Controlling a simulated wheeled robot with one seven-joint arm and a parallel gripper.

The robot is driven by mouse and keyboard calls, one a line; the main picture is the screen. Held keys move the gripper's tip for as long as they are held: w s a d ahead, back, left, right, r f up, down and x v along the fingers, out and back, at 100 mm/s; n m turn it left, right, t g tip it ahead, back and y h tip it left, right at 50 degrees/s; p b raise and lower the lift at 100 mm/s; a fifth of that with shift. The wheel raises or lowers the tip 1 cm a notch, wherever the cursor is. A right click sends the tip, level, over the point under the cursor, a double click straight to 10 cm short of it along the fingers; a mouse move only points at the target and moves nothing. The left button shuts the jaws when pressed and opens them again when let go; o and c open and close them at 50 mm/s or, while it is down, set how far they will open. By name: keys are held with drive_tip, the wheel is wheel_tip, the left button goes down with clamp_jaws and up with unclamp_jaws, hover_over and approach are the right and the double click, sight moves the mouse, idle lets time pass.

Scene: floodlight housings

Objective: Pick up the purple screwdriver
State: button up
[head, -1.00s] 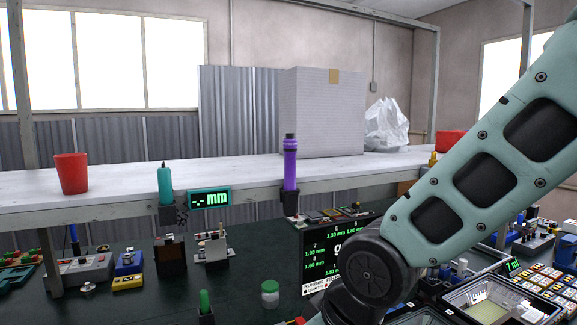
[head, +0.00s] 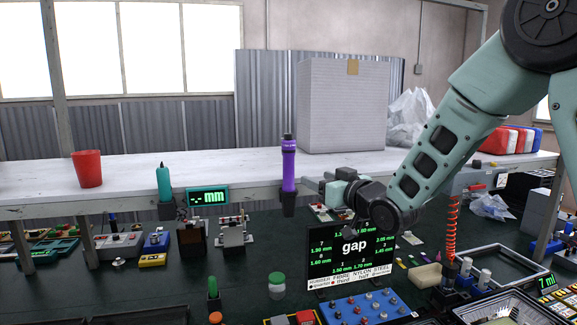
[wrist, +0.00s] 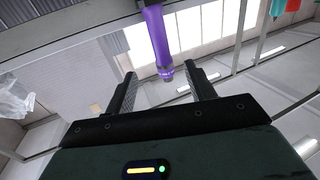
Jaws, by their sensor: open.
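The purple screwdriver (head: 289,165) stands upright in a small black holder (head: 289,203) on the front edge of the white shelf. My gripper (head: 315,190) is just to the right of the holder in the head view, low beside the screwdriver. In the wrist view the screwdriver (wrist: 156,38) comes down from the top, its dark-tipped end between the tips of my open gripper (wrist: 161,72). The jaws are empty; whether they touch the screwdriver cannot be told.
A teal tool (head: 164,184) and a green "mm" display (head: 208,197) are on the shelf edge to the left. A red cup (head: 88,168) and a large white box (head: 342,105) stand on the shelf. The gap screen (head: 352,252) is below my gripper.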

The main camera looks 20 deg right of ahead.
sight(292, 165)
drive_tip(key=p+x, duration=0.4)
drive_tip(key=x, duration=0.5)
drive_tip(key=shift+w+a+r+p, duration=0.1)
drive_tip(key=shift+w+r+p, duration=0.2)
drive_tip(key=shift+p, duration=0.5)
drive_tip(key=p+x, duration=0.3)
drive_tip(key=shift+w+a+r, duration=0.1)
drive_tip(key=shift+w, duration=0.2)
drive_tip(key=shift+w+a+p, duration=0.1)
drive_tip(key=shift+w+p, duration=0.25)
drive_tip(key=shift+w, duration=0.05)
drive_tip(key=c, duration=1.1)
